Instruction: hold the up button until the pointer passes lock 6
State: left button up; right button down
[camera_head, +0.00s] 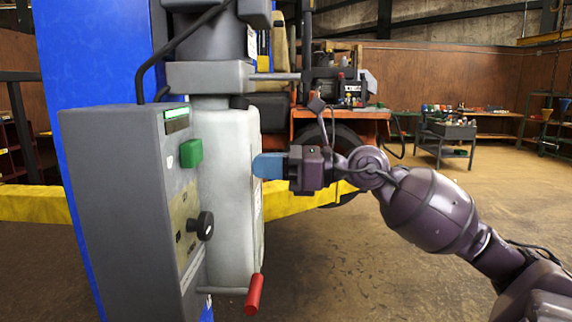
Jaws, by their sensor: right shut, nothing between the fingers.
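A grey control box (115,205) stands at the left, fixed by the blue lift post (95,60). A green button (191,153) sticks out from the upper part of its right-hand face; it looks like the up button. A black knob (205,225) is below it, and a lever with a red handle (254,294) is at the bottom. My right gripper (262,166) is shut and empty, its blue fingertips pointing left toward the button with a visible gap in the picture. The pointer and lock 6 cannot be made out. My left gripper is not in view.
A pale grey cylinder housing (232,190) stands behind the box, close to my right fingertips. A grey cart (446,135) stands farther back. The floor at right is open.

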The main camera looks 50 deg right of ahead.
jog(key=shift+v, duration=1.45)
